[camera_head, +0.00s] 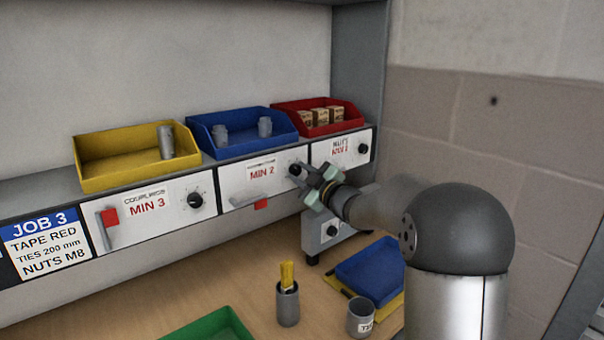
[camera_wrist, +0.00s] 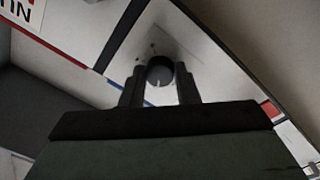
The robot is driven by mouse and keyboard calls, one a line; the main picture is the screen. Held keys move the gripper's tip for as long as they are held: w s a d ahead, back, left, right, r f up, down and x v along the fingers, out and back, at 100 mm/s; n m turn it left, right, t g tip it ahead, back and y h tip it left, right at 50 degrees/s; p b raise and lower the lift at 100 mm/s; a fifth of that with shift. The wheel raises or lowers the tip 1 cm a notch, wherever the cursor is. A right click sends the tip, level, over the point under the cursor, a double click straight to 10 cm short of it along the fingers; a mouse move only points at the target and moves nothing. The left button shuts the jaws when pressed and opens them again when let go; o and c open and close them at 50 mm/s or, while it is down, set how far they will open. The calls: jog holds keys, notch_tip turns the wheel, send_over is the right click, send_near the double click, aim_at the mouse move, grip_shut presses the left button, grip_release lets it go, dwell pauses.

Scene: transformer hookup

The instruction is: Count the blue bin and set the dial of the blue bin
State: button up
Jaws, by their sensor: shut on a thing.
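The blue bin (camera_head: 242,131) stands on the shelf between the yellow and red bins. Two grey fittings (camera_head: 264,127) show in it; its near floor is partly hidden by its front wall. Its label plate (camera_head: 261,175) reads MIN 2, with a red flag (camera_head: 261,204) hanging at the lower edge. My gripper (camera_head: 301,170) is at the right end of this plate, its fingers around the black dial. In the wrist view the dial (camera_wrist: 160,75) sits between the two fingertips, with a white mark on its lower face. The fingers hide part of the dial.
The yellow bin (camera_head: 110,179) holds one grey fitting, above a MIN 3 plate with its own dial (camera_head: 195,200). The red bin (camera_head: 285,106) holds several small boxes. Below are a blue tray (camera_head: 370,270), a brush cup (camera_head: 288,305), a grey cup (camera_head: 361,318) and a green tray (camera_head: 213,328).

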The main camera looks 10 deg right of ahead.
jog(key=shift+m, duration=0.6)
jog(key=o, duration=1)
jog(key=b+v, duration=0.2)
jog(key=v, duration=1.5)
jog(key=shift+s+d+r+b, duration=0.1)
jog(key=shift+s+b, duration=0.15)
jog(key=shift+b, duration=0.05)
